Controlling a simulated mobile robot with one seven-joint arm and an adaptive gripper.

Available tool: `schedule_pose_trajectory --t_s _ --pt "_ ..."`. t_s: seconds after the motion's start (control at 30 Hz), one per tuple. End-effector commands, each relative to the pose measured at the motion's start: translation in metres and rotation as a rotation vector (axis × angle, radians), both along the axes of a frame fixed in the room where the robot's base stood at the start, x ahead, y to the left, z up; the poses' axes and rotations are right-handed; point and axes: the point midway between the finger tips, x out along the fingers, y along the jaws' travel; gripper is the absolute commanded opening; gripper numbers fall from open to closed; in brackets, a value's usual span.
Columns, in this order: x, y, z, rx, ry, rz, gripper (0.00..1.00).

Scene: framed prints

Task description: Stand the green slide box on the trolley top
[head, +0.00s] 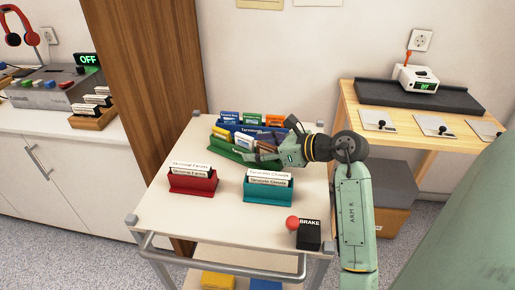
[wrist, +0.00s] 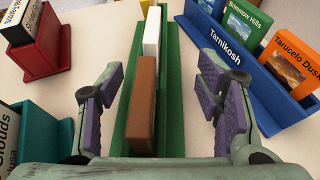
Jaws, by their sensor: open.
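In the wrist view the long green box (wrist: 172,95) runs up the middle, holding a brown slide (wrist: 142,115), a white slide (wrist: 152,32) and a yellow one at the far end. My gripper (head: 262,152) is low over its near end. In the wrist view my open gripper (wrist: 160,88) has one purple-padded finger on each side of the box, with gaps on both sides. Part of the box is hidden behind my gripper in the head view.
A blue box (wrist: 255,80) with pictured slides is close to my right finger. A red box (head: 192,184) and a teal box (head: 268,192) stand nearer the front. A black brake block (head: 308,236) with a red knob is at the front right corner. The front left is clear.

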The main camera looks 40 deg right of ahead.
Motion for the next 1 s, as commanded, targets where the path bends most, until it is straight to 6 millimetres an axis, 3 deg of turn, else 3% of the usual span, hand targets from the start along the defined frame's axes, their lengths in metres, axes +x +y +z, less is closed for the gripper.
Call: schedule_pose_trajectory --t_s 0.3,0.5,0.7,1.0 --pt "-0.060 -0.022 0.022 -0.003 0.000 -0.005 0.59" --pt "-0.088 -0.031 0.036 -0.001 -0.001 -0.004 0.59" --pt "-0.099 -0.034 0.042 0.000 0.000 -0.001 0.59" --pt "-0.099 -0.035 0.042 0.000 0.000 -0.001 0.59"
